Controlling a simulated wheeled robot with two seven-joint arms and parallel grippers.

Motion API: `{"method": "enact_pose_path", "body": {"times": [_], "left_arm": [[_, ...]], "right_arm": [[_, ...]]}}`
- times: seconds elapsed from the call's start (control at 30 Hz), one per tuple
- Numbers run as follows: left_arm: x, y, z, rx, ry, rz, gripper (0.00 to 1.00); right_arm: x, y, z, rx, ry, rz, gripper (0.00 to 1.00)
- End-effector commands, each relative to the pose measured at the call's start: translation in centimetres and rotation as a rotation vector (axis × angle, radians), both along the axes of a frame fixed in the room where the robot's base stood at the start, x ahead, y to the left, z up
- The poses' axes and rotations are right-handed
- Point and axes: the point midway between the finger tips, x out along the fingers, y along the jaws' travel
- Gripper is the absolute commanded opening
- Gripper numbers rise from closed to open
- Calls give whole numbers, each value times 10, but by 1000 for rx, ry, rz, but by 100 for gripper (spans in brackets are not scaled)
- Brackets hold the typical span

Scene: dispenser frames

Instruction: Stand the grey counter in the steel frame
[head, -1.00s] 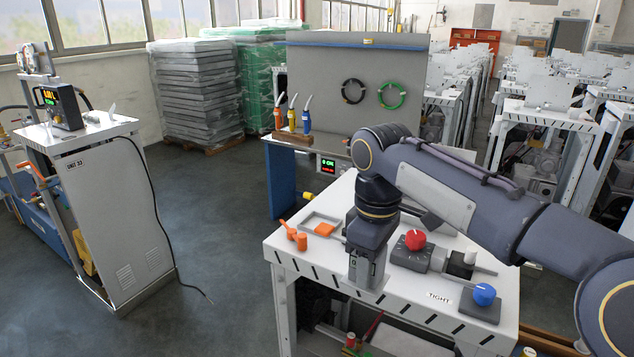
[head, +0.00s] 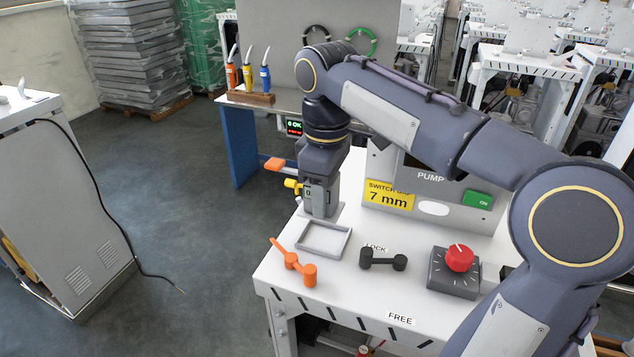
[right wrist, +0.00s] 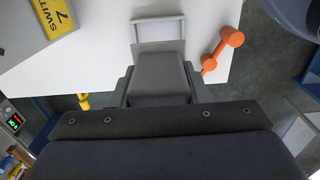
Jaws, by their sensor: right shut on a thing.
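The grey counter (right wrist: 160,76) is a plain grey block between the two jaws of my right gripper (right wrist: 160,92) in the right wrist view. In the head view, my right gripper (head: 320,200) points down at the back left of the white table, just behind the steel frame. The steel frame (head: 346,246) is a low, empty grey rectangular rim lying on the tabletop. It also shows in the right wrist view (right wrist: 158,20), just past the block's far end. The jaws and wrist hide much of the counter; I cannot tell whether it touches the table. My left gripper is not in view.
An orange dumbbell-shaped handle (head: 295,264) lies left of the frame. A black one (head: 383,260) lies to its right, near a box with a red knob (head: 459,257). A pump panel (head: 434,210) stands behind them.

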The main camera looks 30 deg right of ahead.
Motion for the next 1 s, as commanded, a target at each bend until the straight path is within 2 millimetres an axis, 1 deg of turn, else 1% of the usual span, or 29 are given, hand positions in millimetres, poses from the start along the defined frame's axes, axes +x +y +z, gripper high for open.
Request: {"method": "enact_pose_path", "body": {"times": [0.27,0.43,0.8,1.0], "left_arm": [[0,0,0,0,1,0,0],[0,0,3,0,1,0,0],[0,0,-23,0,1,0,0],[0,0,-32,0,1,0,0]], "right_arm": [[-1,-1,0,1,-1,0,9],[-5,-5,2,1,-3,0,9],[-5,-4,-35,1,-2,0,9],[-5,-4,-49,1,-1,0,9]]}}
